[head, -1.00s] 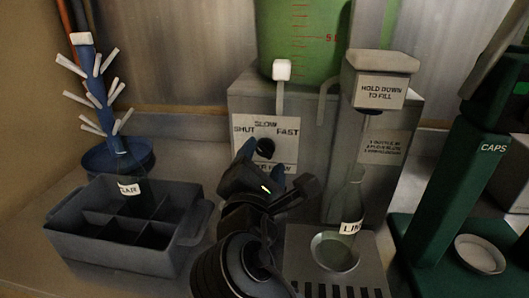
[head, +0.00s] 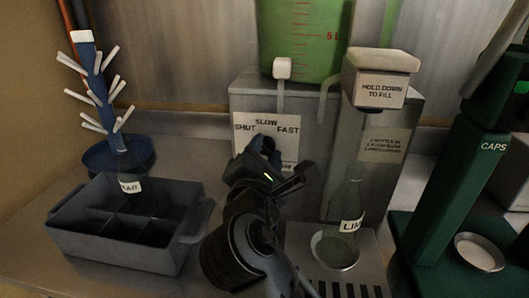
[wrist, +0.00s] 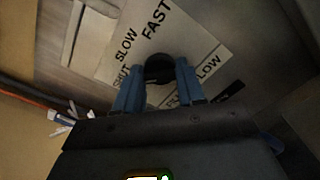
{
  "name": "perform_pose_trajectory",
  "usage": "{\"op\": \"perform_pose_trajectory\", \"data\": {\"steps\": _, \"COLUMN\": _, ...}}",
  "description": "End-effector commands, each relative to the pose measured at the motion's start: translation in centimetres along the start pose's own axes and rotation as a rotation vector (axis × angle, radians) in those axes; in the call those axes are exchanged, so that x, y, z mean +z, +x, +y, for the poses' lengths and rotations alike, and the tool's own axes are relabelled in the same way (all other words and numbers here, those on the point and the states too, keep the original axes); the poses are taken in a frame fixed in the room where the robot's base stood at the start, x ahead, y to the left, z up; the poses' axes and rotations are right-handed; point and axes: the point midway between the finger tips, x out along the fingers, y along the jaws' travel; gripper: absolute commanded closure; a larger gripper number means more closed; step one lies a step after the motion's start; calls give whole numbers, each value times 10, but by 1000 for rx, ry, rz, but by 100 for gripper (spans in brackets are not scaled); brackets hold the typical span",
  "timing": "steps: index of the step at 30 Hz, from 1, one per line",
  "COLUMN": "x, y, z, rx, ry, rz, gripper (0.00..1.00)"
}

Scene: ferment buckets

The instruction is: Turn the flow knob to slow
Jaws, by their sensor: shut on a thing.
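The flow knob (wrist: 159,68) is a dark round knob on a white label plate (head: 251,125) marked SHUT, SLOW and FAST, on the front of the grey filler box. My gripper (wrist: 158,82) has blue fingers, one on each side of the knob, and is shut on it in the wrist view. In the head view my gripper (head: 263,150) covers most of the knob and the lower part of the plate. Which mark the knob points to cannot be told.
A green bucket (head: 302,40) stands on the filler box. A bottle (head: 347,198) stands under the HOLD DOWN TO FILL block (head: 381,78). A grey crate (head: 118,245) with a bottle and a blue drying tree (head: 88,75) are at left. A green capper (head: 462,165) is at right.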

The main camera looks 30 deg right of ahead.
Motion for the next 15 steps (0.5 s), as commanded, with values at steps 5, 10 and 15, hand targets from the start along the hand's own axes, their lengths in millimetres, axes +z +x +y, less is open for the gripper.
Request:
{"op": "perform_pose_trajectory", "data": {"steps": 5, "x": 0, "y": 0, "z": -1, "rx": -2, "ry": 0, "rz": 0, "gripper": 92}}
{"op": "perform_pose_trajectory", "data": {"steps": 10, "x": 0, "y": 0, "z": -1, "rx": -2, "ry": 16, "rz": 0, "gripper": 92}}
{"op": "perform_pose_trajectory", "data": {"steps": 15, "x": 0, "y": 0, "z": -1, "rx": -3, "ry": 77, "rz": 0, "gripper": 92}}
